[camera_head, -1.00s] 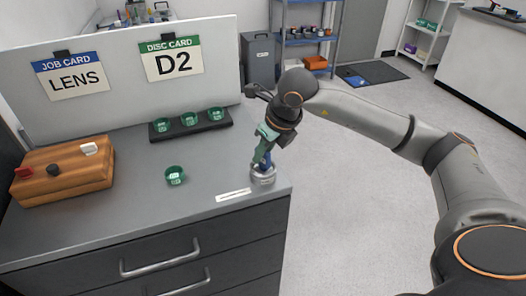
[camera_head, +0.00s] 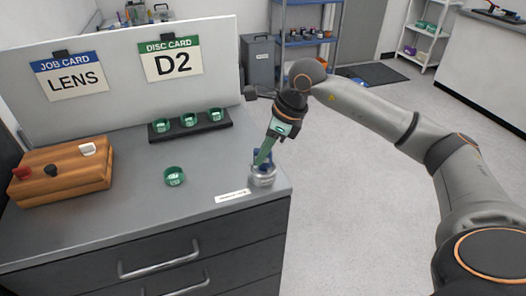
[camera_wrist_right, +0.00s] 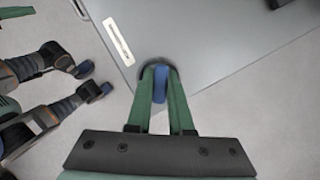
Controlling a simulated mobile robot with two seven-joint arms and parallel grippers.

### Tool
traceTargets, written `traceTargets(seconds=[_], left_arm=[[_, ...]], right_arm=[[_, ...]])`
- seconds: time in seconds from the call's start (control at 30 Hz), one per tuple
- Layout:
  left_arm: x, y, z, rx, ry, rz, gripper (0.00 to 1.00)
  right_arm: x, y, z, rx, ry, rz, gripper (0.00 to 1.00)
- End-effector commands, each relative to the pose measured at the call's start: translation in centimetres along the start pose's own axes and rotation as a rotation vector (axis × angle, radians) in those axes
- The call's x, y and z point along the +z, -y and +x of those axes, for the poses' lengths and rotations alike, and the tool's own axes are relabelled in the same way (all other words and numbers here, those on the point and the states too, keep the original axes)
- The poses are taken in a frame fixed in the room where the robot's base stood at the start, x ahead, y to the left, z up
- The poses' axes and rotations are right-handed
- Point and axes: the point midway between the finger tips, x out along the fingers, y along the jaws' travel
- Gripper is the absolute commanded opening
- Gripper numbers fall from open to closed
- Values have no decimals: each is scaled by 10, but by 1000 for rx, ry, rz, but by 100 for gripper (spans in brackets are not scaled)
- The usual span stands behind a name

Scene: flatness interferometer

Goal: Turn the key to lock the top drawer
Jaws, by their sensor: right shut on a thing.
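The blue key (camera_wrist_right: 160,84) stands in a round silver lock (camera_head: 262,180) at the counter's front right corner. My right gripper (camera_head: 264,160) reaches down to it from above, with green fingers. In the right wrist view the two fingers (camera_wrist_right: 160,72) close on both sides of the key. The fingers partly cover the key (camera_head: 257,158) in the head view, and the lock is mostly hidden in the wrist view. The top drawer (camera_head: 225,244) with its bar handle sits in the counter's front and looks shut. My left gripper does not show in the head view.
A loose green ring (camera_head: 174,176) lies left of the lock, and a black tray (camera_head: 160,137) holds several more behind. A wooden block (camera_head: 65,185) with coloured knobs is at the left. A white label strip (camera_head: 232,197) lies beside the lock. A card panel (camera_head: 115,90) stands behind.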

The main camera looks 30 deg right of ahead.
Motion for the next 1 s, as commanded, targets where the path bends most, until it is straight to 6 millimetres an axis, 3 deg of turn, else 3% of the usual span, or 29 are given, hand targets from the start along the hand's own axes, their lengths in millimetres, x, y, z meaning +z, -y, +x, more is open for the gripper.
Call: traceTargets(seconds=[0.37,0.7,1.0], left_arm=[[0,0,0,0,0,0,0],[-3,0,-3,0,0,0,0],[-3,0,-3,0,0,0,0]], right_arm=[[0,0,0,13,0,-33,0],[1,0,0,115,2,-279,0],[1,0,0,121,1,-295,0]])
